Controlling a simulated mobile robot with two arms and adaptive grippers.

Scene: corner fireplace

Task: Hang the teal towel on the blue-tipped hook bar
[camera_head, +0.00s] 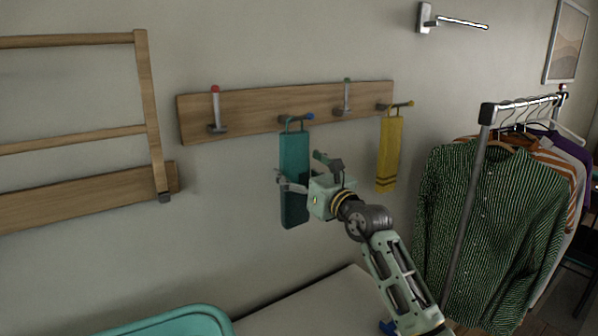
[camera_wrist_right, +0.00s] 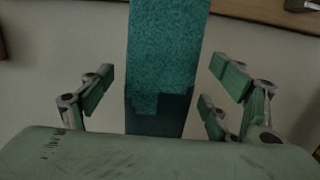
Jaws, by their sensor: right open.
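The teal towel (camera_head: 293,160) hangs by its loop from the blue-tipped hook bar (camera_head: 297,117) on the wooden wall board. It hangs straight down against the wall. My right gripper (camera_head: 297,172) is in front of the towel's middle. In the right wrist view the towel (camera_wrist_right: 165,55) runs between the open fingers (camera_wrist_right: 160,95), with a gap on both sides. The lower part of the towel there is darker. My left gripper is not in view.
The wooden board (camera_head: 255,108) also bears a red-tipped hook (camera_head: 216,108), a green-tipped hook (camera_head: 346,97) and a yellow towel (camera_head: 389,152) on another bar. A clothes rack (camera_head: 470,185) with shirts stands at right. A teal basin (camera_head: 175,322) is at the bottom left.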

